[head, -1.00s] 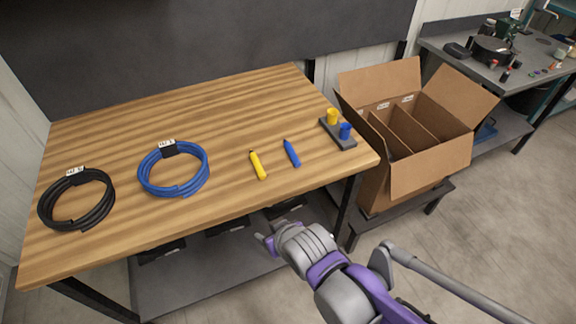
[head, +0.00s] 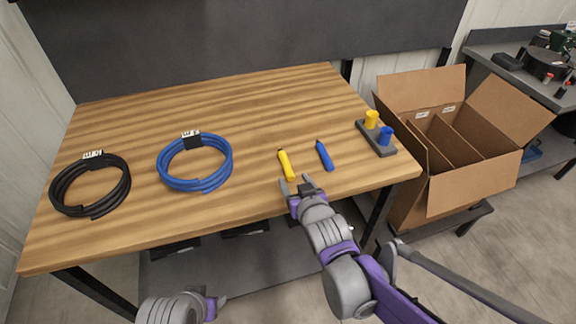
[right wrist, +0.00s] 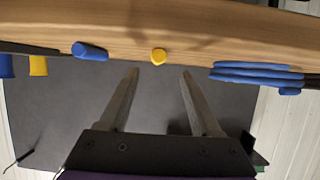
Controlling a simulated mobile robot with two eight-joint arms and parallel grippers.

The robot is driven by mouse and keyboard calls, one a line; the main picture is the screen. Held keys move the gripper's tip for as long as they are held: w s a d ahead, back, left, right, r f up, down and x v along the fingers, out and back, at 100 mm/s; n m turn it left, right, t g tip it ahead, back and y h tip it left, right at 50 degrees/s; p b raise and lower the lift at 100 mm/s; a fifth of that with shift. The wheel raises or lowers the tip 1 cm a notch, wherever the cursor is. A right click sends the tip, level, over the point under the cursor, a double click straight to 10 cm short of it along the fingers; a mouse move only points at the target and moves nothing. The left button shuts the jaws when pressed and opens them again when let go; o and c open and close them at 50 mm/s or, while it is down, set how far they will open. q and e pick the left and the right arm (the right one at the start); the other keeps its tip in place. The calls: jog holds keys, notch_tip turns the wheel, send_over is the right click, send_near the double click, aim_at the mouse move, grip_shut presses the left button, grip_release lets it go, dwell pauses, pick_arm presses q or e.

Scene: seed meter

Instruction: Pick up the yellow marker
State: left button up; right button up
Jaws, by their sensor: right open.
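The yellow marker (head: 286,164) lies on the wooden table near its front edge, left of a blue marker (head: 324,155). My right gripper (head: 297,181) is open and empty at the front edge, just short of the yellow marker's near end. In the right wrist view the yellow marker (right wrist: 159,56) shows end-on, beyond and between the two open fingers (right wrist: 158,72), not touching them. The blue marker (right wrist: 90,51) is to its left there. My left gripper (head: 213,307) shows at the bottom of the head view, below the table; its jaws are unclear.
On the table (head: 240,110) are a blue cable coil (head: 163,166) and a black cable coil (head: 55,190) at left. A grey holder (head: 380,150) with a yellow cap (head: 371,119) and a blue cap (head: 386,136) is at right. An open cardboard box (head: 470,190) stands beyond the right edge.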

aim_at(291, 174)
jog(key=b+x, duration=0.1)
jog(key=x, duration=0.5)
jog(key=shift+d+f, duration=0.1)
jog(key=shift+d, duration=0.1)
jog(key=shift+s, duration=0.1)
grip_shut()
